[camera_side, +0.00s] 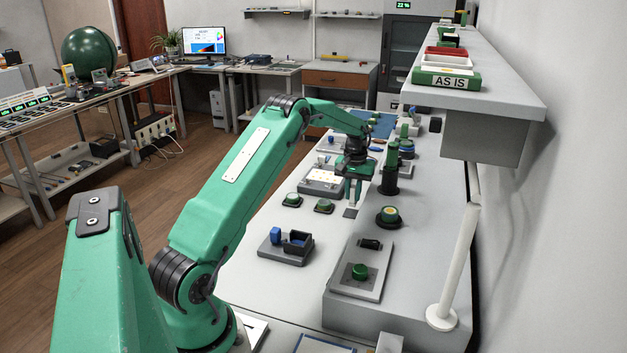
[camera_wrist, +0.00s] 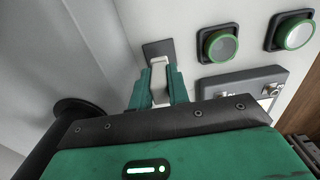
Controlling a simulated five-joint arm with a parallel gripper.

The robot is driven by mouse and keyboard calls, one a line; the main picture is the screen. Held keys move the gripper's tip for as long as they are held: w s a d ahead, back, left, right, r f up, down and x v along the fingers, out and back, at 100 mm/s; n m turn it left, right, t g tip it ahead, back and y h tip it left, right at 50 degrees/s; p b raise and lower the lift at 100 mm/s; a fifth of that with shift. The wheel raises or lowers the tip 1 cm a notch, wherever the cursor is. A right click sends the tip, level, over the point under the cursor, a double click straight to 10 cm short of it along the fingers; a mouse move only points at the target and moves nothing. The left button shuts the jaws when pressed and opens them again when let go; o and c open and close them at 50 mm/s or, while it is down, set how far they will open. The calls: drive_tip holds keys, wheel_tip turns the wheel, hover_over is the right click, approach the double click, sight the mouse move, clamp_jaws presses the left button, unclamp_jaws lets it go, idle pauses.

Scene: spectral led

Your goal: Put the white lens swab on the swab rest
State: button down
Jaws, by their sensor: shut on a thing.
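My gripper (camera_side: 353,192) hangs low over the light bench in the side view, in front of the dark green post. In the wrist view its two green fingers (camera_wrist: 158,80) are shut on the white lens swab (camera_wrist: 159,68), which stands out between and beyond the tips. A small dark grey square plate (camera_wrist: 155,47), apparently the swab rest, lies at the swab's far end; it also shows just below the gripper in the side view (camera_side: 350,213). Whether the swab touches this plate I cannot tell. The swab is too small to make out clearly in the side view.
Two green-rimmed round pieces on black bases (camera_wrist: 220,44) (camera_wrist: 292,32) and a dark-edged panel (camera_wrist: 242,78) lie to the right in the wrist view. A dark green post (camera_side: 390,175) stands close right of my gripper in the side view. The bench front is partly clear.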

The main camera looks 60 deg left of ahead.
sight(352, 202)
drive_tip(key=shift+f, duration=1.4)
drive_tip(key=shift+f, duration=0.1)
drive_tip(key=c, duration=1.3)
unclamp_jaws()
drive_tip(key=shift+c, duration=0.2)
wheel_tip(352, 202, up, 12)
drive_tip(key=shift+r, duration=0.1)
